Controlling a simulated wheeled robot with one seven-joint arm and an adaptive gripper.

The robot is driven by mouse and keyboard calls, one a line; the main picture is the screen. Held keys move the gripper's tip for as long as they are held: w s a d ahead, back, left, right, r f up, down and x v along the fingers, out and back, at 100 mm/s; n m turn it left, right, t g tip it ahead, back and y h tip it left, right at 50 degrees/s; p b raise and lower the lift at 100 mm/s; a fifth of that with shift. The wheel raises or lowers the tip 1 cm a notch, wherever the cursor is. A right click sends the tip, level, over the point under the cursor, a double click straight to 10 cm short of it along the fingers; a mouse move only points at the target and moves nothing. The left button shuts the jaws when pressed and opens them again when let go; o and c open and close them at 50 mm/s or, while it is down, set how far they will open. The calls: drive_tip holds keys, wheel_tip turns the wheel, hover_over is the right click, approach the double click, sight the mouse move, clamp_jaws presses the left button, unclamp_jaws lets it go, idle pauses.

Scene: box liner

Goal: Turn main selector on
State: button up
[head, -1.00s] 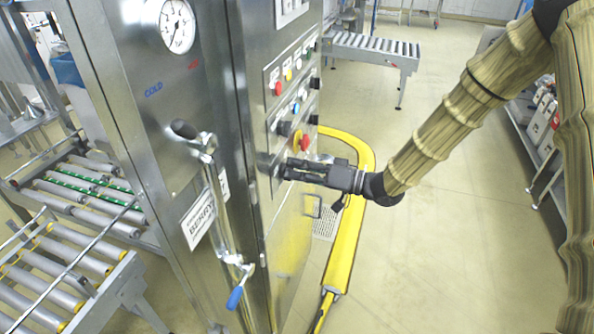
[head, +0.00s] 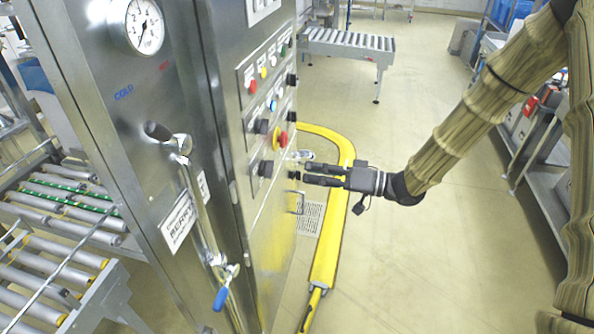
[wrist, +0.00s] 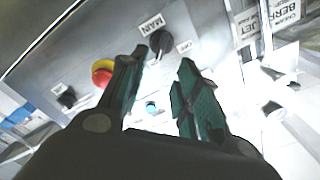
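The button also shows in the wrist view (wrist: 103,72). My gripper (head: 306,174) is open and empty, right of the knob with a visible gap. In the wrist view its two fingers (wrist: 158,88) stand apart, below the knob. The knob's exact angle is hard to tell.
Several coloured buttons and other black knobs crowd the panel (head: 270,80). A door lever with a blue handle (head: 221,299) is on the cabinet front. A yellow floor guard (head: 335,220) curves below my gripper. Open floor lies to the right.

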drive_tip(key=shift+v, duration=1.1)
drive_tip(key=s+d+f+m+t+h+b, duration=0.1)
drive_tip(key=s+f+m+h, duration=0.3)
drive_tip(key=f, duration=1)
drive_tip(key=s+d+f+m+t+h+b, duration=0.1)
drive_tip(key=s+f+h, duration=0.35)
drive_tip(key=f, duration=0.85)
drive_tip(key=s+d+f+g+h, duration=0.2)
drive_tip(key=s+f, duration=0.3)
drive_tip(key=s, duration=0.4)
drive_tip(key=s+d+f+g+h+b, duration=0.1)
drive_tip(key=s+d+f+g+h, duration=0.2)
drive_tip(key=s+f, duration=0.3)
drive_tip(key=s+d+f+g+h+b, duration=0.1)
drive_tip(key=s+f, duration=0.4)
drive_tip(key=s, duration=0.7)
drive_tip(key=d+g+h, duration=0.1)
drive_tip(key=d+h, duration=0.1)
drive_tip(key=shift+s+d+f+m+g+h, duration=0.2)
drive_tip(key=shift+s+d+m+g+h, duration=0.1)
drive_tip(key=shift+d+h, duration=0.1)
drive_tip(key=shift+w, duration=0.1)
